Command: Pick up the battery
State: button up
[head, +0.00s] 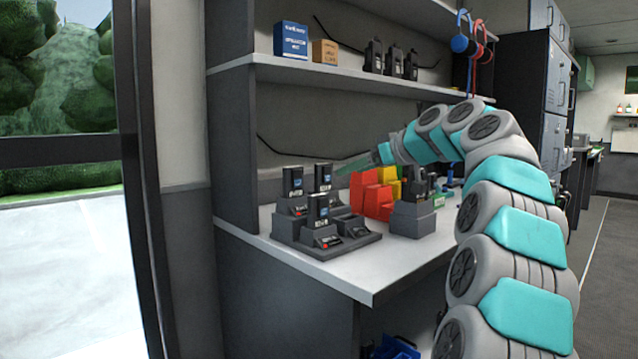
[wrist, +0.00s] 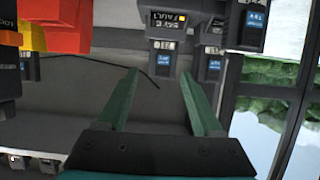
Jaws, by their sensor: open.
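Several black batteries with blue labels stand upright in a grey charger dock (head: 345,246) on the counter. In the head view there is a front battery (head: 318,210), a rear left battery (head: 293,182) and a rear right battery (head: 323,177). I cannot tell which one the task means. My gripper (head: 352,164), with green fingers, is to the right of the rear right battery, above the counter. In the wrist view, which looks upside down, my gripper (wrist: 158,72) is open and empty. A battery (wrist: 162,62) appears between and beyond the fingertips.
A shelf (head: 350,76) with boxes and radios hangs above. The counter's front corner (head: 370,290) is clear. A window is at left.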

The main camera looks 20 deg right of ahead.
aim_at(328, 177)
jog(key=shift+a+x, duration=0.15)
jog(key=shift+x, duration=1.55)
jog(key=shift+a+x, duration=0.15)
jog(key=shift+x, duration=1.6)
jog(key=shift+r, duration=0.2)
grip_shut()
